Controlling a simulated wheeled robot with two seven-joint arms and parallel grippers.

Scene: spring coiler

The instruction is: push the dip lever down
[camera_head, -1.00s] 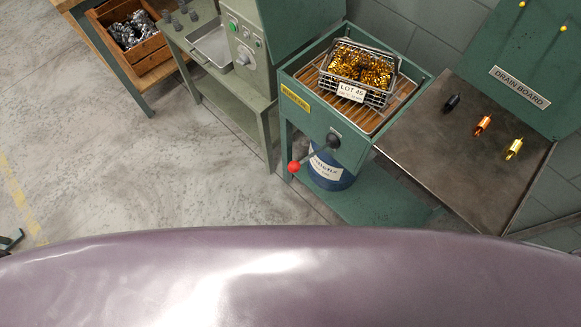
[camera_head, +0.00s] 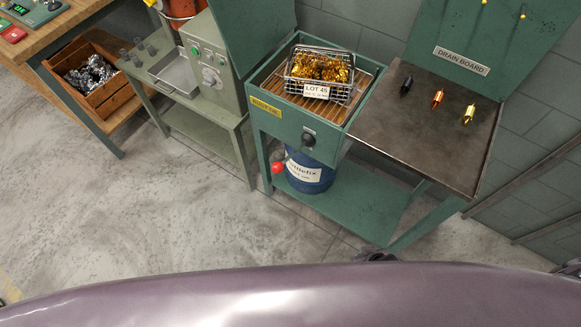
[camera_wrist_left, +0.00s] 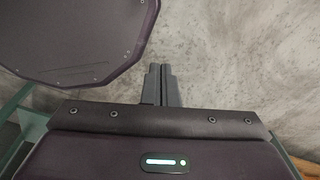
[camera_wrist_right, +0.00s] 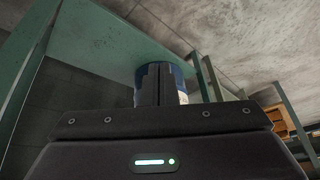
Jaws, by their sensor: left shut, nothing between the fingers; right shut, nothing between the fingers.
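The dip lever (camera_head: 277,168) has a red ball knob and a dark hub (camera_head: 309,139) on the front of the green dip tank (camera_head: 283,122). Its knob points down and to the left of the hub. A wire basket (camera_head: 341,97) labelled LOT 45, holding gold-coloured parts, sits in the tank over the slats. My right gripper shows only as a small dark piece (camera_head: 375,256) at my body's edge, low and apart from the lever. In the right wrist view its fingers (camera_wrist_right: 160,85) are shut and empty. My left gripper (camera_wrist_left: 160,85) is shut and empty over bare floor.
A blue drum (camera_head: 308,172) stands on the shelf below the tank and also shows in the right wrist view (camera_wrist_right: 183,84). The drain board (camera_head: 420,130) with three small coloured parts adjoins on the right. A grey-green machine (camera_head: 207,60) stands left. Floor in front is clear.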

